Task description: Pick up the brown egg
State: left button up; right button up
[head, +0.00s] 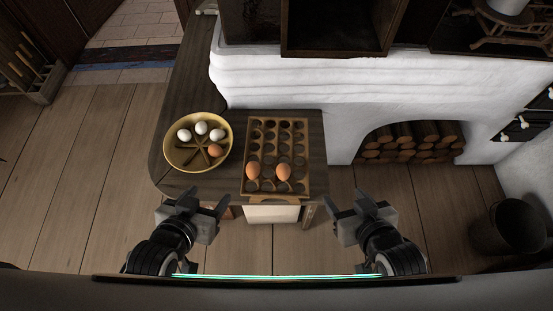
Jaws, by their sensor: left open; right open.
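A brown egg (214,150) lies in the right part of a yellow bowl (170,158), together with white eggs (201,127). Two more brown eggs sit in the front part of a wooden egg tray (304,150), one on the left (253,170) and one on the right (284,172). My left gripper (205,198) is open and empty, in front of the bowl and apart from it. My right gripper (347,204) is open and empty, to the front right of the tray and apart from it.
Bowl and tray stand on a dark wooden bench (182,98) beside the white stove (285,80). Firewood (415,140) fills a stove niche at right. A dark bucket (508,228) stands on the floor at the far right. The floor at left is clear.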

aim_at(215, 150)
jog(key=u, duration=2.85)
jog(key=k, duration=1.35)
jog(key=z, duration=2.2)
